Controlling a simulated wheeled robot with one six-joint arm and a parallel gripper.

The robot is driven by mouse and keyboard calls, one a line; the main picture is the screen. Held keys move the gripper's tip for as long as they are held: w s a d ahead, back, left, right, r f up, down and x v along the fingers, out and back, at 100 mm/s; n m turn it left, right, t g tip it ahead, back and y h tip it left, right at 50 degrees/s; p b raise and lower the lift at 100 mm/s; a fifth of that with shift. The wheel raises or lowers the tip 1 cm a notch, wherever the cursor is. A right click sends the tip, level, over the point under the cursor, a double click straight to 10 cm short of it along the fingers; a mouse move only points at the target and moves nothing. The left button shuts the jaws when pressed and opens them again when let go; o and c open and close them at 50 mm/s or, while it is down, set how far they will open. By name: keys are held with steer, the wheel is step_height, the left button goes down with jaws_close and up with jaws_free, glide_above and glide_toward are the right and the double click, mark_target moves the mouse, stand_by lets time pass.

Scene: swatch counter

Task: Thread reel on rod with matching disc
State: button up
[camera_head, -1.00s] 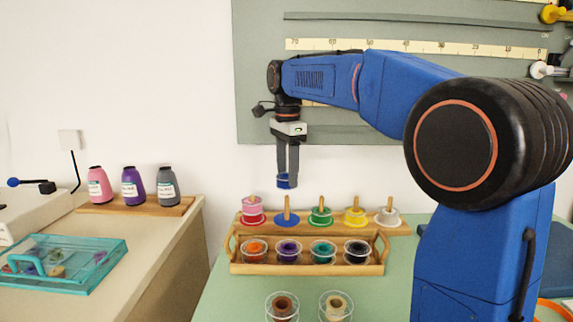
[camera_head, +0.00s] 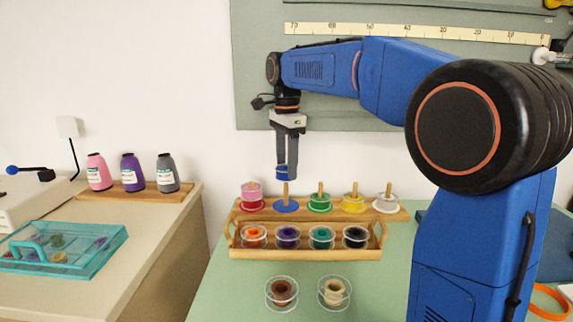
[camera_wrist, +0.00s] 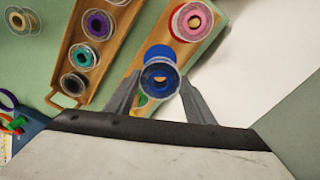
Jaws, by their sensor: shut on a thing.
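My gripper (camera_head: 286,173) is shut on a blue reel (camera_wrist: 160,76) and holds it directly above a wooden rod (camera_head: 286,189) on the rack. That rod stands on a blue disc (camera_head: 287,207). The reel's underside appears close to the rod's tip; whether the tip has entered the hole I cannot tell. In the wrist view the reel overlaps the blue disc (camera_wrist: 160,53) behind it, and its hole shows a pale centre. A pink reel (camera_head: 251,189) sits on the leftmost rod, over a red disc. The other rods stand on green (camera_head: 319,208), yellow (camera_head: 353,207) and whitish (camera_head: 387,207) discs.
In front of the rack is a wooden tray (camera_head: 305,254) with orange, purple, teal and black reels. A brown reel (camera_head: 282,292) and a cream reel (camera_head: 334,292) stand on the green counter. A teal box (camera_head: 65,260) and thread cones are on the left table.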

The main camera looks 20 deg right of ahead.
steer(key=shift+f, duration=1.3)
steer(key=o, duration=1.1)
steer(key=shift+r, duration=3.5)
